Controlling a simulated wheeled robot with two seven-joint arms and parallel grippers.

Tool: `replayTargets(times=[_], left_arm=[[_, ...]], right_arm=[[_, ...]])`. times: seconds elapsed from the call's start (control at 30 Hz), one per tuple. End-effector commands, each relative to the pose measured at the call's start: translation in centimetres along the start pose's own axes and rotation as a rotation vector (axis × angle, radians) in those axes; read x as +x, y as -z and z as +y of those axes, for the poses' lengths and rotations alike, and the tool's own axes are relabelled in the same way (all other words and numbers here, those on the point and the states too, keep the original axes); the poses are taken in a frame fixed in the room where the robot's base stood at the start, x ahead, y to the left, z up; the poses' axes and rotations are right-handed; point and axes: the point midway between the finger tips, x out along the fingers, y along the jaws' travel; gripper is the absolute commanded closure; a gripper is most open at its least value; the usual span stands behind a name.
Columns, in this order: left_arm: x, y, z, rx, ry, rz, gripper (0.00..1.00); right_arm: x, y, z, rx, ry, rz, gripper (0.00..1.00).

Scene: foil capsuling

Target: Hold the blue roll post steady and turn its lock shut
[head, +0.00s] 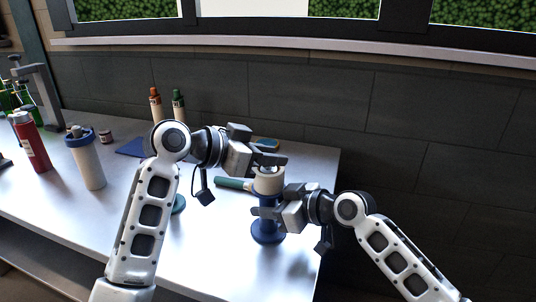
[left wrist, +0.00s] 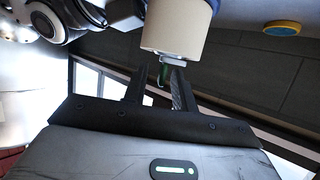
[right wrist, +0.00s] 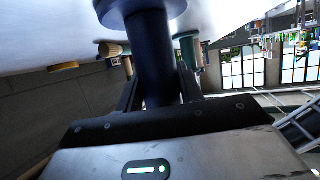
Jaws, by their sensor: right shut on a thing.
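The blue roll post (head: 268,228) stands upright on its round base near the table's right end. A cream roll (head: 268,181) sits around its upper part. My right gripper (head: 262,212) is shut on the post's dark blue shaft below the roll; the shaft (right wrist: 152,62) fills the space between its fingers in the right wrist view. My left gripper (head: 270,159) is open at the top of the roll. In the left wrist view, a small grey lock piece (left wrist: 173,61) juts from the roll's end, close to the fingertips; I cannot tell whether they touch it.
A teal-and-cream roll (head: 234,184) lies left of the post. A white cup with a blue rim (head: 88,162), a red bottle (head: 32,145) and two capped bottles (head: 156,105) stand farther left. A dark wall runs behind the table. The front table surface is mostly clear.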

Motion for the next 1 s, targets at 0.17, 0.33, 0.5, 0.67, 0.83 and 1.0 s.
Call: replayTargets(times=[0.17,0.33,0.5,0.67,0.83,1.0], left_arm=[[-0.03,0.00,-0.01,0.000,0.000,0.000,0.95],[-0.04,-0.01,-0.01,0.000,0.000,-0.001,1.00],[-0.03,-0.05,-0.03,-0.006,0.013,-0.003,1.00],[-0.04,-0.16,-0.06,-0.025,0.063,-0.007,1.00],[-0.02,-0.16,0.02,-0.063,0.161,-0.007,1.00],[0.02,-0.17,0.08,-0.116,0.287,-0.006,1.00]], right_arm=[[0.01,0.05,-0.03,0.001,0.001,0.001,1.00],[0.00,0.05,-0.03,0.001,0.001,0.001,1.00],[0.00,0.06,-0.02,0.001,0.001,0.001,1.00],[0.00,0.05,-0.02,0.000,0.000,0.001,1.00],[-0.01,0.05,-0.01,-0.001,0.000,0.001,1.00],[-0.01,0.05,0.01,-0.001,0.000,0.001,1.00]])
